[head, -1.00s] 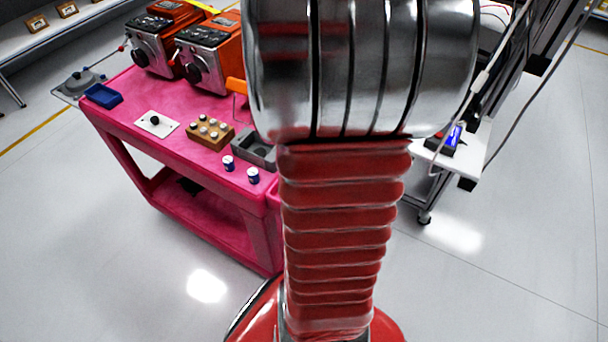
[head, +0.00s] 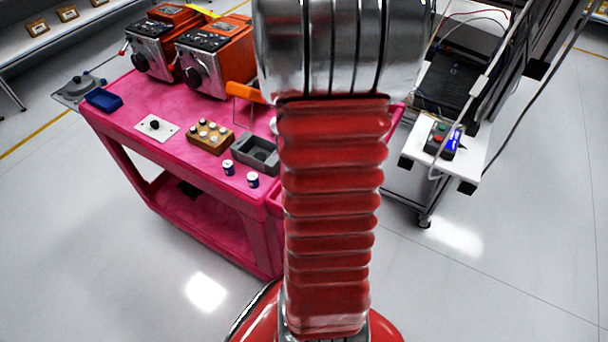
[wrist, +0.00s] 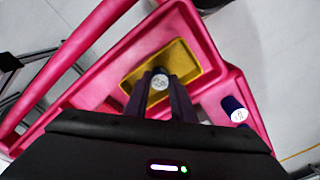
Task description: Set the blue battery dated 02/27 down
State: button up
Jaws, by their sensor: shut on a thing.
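In the wrist view, my gripper (wrist: 160,94) is shut on a small cylinder, the battery (wrist: 160,80). Only its pale round end shows between the dark fingers. Its side colour and date cannot be made out. Behind it is a yellow tray (wrist: 190,62) inside a pink cart top; whether the battery touches the tray cannot be told. A second battery, blue with a white end (wrist: 236,110), stands to the right. In the head view my arm hides the gripper and the held battery. Two small blue-and-white batteries (head: 228,168) (head: 253,180) stand at the pink cart's front edge.
On the pink cart (head: 132,117) are orange machines (head: 215,55), a wooden block with several pegs (head: 208,136), a grey box (head: 256,152), a white plate with a black knob (head: 155,129) and a blue bin (head: 104,100). A white side table (head: 480,150) stands at right.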

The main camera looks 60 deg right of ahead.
jog(key=shift+f, duration=0.1)
jog(key=o, duration=0.6)
jog(key=shift+c, duration=0.2)
notch_tip(320, 180, up, 12)
dwell(0.5)
dwell(0.7)
